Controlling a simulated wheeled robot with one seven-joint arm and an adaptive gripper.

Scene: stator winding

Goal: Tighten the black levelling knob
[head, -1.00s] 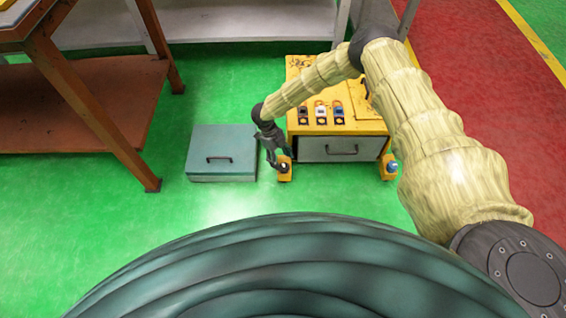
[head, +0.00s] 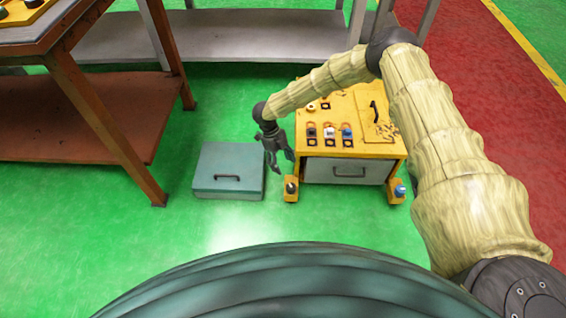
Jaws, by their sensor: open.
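The black levelling knob (head: 291,186) sits on a small yellow foot at the front left corner of the yellow cabinet (head: 350,101). My gripper (head: 283,168) is open and points down. In the picture its fingertips are just above and to the left of the knob, with a small gap visible between them. Nothing shows between the fingers. The exact height over the knob is hard to tell from this view.
A blue knob (head: 400,190) is on the front right foot. The cabinet has a grey drawer (head: 346,171) and several small switches on top. A teal box (head: 228,172) stands close on the left. An orange-brown table (head: 70,110) is farther left. Green floor in front is clear.

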